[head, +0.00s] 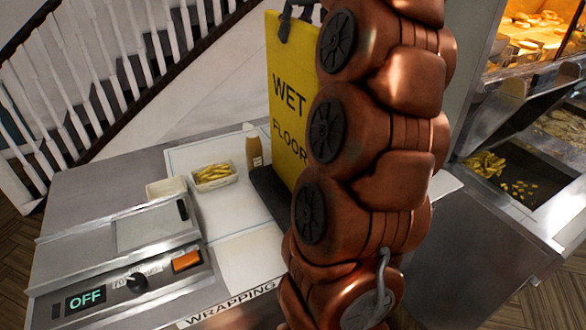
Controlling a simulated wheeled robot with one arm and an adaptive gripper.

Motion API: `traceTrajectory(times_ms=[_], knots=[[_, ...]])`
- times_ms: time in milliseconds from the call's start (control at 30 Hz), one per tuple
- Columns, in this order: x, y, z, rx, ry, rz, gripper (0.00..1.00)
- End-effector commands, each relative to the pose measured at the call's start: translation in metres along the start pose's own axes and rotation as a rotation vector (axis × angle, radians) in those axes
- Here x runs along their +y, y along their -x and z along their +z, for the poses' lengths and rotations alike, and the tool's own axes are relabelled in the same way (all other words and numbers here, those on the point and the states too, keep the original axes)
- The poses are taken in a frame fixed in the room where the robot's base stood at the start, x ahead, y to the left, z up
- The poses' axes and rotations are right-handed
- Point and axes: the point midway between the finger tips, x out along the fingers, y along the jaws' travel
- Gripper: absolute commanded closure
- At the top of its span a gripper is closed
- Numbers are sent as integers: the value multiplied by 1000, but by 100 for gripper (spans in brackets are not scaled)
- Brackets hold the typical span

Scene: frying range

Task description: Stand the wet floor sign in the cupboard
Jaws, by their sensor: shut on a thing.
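The yellow wet floor sign (282,95) is upright above the wrapping counter, with "WET FLOOR" in black letters. My arm hides its right part. My gripper (297,14) is at the sign's top edge, dark and partly cut off by the frame, and is shut on the sign. A dark flat piece (268,194) lies at the sign's lower end; I cannot tell whether it is the sign's foot. I cannot make out a cupboard in this view.
The counter (235,262) holds a tray of fries (213,177), a sauce bottle (253,147) and a sealing machine (120,280) reading OFF. A stair railing (100,60) stands behind at left. A fry station (515,185) is at right.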

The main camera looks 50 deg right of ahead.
Motion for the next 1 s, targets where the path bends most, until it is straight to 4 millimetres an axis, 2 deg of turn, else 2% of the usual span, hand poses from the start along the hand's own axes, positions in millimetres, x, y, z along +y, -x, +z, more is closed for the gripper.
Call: traceTrajectory(times_ms=[600,1000], knots=[[1,9,-6,6,-1,2,100],[0,28,-16,8,0,2,100]])
